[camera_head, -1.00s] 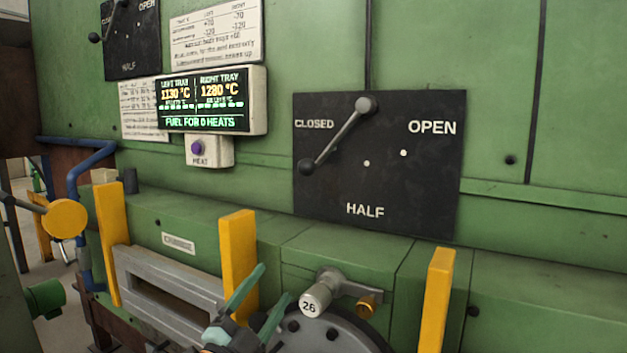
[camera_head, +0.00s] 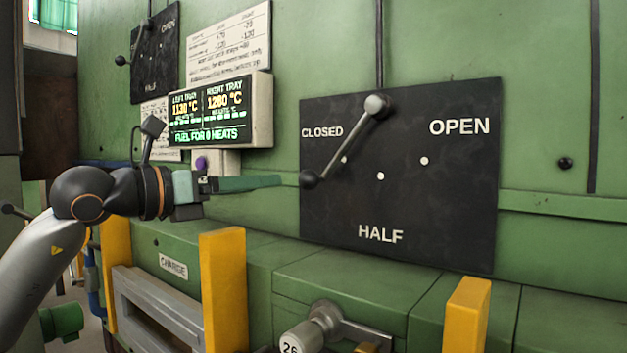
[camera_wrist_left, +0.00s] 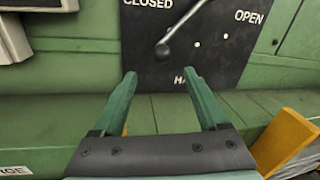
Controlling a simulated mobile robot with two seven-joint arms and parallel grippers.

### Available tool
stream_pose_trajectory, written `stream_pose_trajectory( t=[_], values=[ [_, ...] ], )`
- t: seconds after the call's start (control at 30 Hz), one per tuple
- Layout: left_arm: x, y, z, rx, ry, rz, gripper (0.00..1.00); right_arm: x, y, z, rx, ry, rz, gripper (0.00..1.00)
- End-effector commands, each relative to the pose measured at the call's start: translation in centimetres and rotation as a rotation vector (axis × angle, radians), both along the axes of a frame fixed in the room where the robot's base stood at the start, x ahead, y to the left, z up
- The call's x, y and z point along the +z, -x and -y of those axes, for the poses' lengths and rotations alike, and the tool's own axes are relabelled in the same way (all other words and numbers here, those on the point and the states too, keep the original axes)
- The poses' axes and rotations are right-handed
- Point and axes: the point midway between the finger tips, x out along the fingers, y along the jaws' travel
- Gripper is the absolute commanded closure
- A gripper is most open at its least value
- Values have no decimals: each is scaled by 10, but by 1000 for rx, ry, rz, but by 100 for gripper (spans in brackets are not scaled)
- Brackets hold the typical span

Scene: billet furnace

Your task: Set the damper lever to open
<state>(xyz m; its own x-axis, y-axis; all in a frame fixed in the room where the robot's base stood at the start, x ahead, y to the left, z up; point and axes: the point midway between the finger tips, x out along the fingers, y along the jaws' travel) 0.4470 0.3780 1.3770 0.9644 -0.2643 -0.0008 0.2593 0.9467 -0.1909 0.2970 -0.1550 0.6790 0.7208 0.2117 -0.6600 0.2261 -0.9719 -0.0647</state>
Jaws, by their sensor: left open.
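The damper lever (camera_head: 343,142) is a grey arm with a dark ball knob on a black plate (camera_head: 450,210) marked CLOSED, HALF and OPEN. It hangs from a pivot near the plate's top and slants down-left, its knob on the CLOSED side. The lever also shows at the top of the left wrist view (camera_wrist_left: 178,34). My left gripper (camera_head: 281,181) is open and empty. Its green fingertips are just left of the knob in the head view. In the left wrist view the knob appears beyond the gap between the fingertips (camera_wrist_left: 160,75). My right gripper is out of view.
A second, smaller lever plate (camera_head: 155,60) is at the upper left. A display (camera_head: 220,108) and a purple HEAT button (camera_head: 201,163) are left of the damper plate. Yellow posts (camera_head: 224,290) and a handle marked 26 (camera_head: 302,338) stick out below.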

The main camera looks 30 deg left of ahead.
Motion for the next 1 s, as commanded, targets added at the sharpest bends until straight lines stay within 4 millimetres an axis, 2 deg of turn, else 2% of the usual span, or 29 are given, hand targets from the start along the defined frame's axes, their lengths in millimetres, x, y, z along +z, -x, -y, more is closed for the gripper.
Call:
stream_pose_trajectory(
  t=[0.03, 0.23, 0.4, 0.53, 0.7, 1.0],
  values=[
    [6, -7, 3, -5, 2, -1, 24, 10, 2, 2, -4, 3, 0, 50],
    [8, -42, 15, -10, 3, 0, 24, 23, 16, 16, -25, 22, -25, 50],
    [6, -75, 24, -11, 6, 2, 24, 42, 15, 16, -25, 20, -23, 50],
    [4, -94, 29, -9, 4, 1, 24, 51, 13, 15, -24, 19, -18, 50],
    [2, -107, 33, -8, 2, 1, 24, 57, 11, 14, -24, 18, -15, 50],
    [0, -109, 33, -7, 0, 1, 24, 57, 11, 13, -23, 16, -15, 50]
  ],
)
